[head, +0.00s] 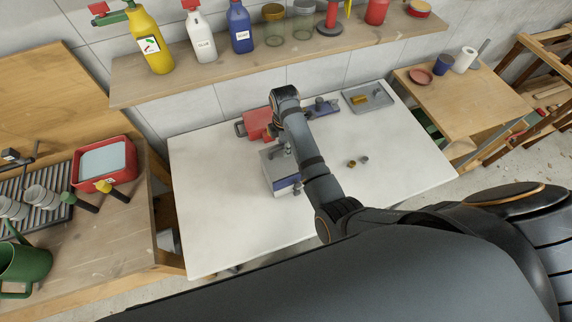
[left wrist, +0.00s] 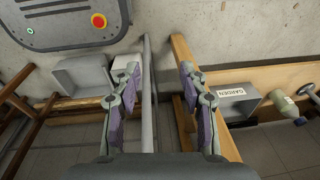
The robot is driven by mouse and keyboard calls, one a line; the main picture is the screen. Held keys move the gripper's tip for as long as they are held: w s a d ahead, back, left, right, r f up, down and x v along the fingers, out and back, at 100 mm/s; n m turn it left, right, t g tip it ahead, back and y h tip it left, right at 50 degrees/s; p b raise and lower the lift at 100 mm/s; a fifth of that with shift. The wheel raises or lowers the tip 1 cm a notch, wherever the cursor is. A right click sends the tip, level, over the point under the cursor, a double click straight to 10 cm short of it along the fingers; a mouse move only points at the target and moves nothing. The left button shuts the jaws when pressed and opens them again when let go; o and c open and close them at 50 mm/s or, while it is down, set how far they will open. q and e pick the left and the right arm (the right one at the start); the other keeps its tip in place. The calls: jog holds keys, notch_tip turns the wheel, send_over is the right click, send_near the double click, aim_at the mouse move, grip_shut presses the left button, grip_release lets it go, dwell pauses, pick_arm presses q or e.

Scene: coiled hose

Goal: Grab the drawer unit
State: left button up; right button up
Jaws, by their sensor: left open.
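The drawer unit (head: 274,170) appears to be the small grey box with a blue-and-white front, on the white table in the head view. My right arm reaches over the table from the lower right, and its forearm hides part of the unit's right side. My right gripper (head: 281,141) points down at the unit's back edge. It is small and partly covered by the arm, so I cannot tell its opening or whether it touches. My left gripper (left wrist: 160,74) is open and empty in the left wrist view, away from the table.
A red object (head: 258,124) stands just behind the unit, and a grey tray (head: 382,102) lies at the back right. Two small pieces (head: 357,162) lie right of the arm. A shelf of bottles (head: 190,73) runs behind. The white table's (head: 215,215) front left is clear.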

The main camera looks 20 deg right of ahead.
jog(key=shift+w+a+f, duration=0.1)
jog(key=shift+a, duration=0.05)
grip_shut()
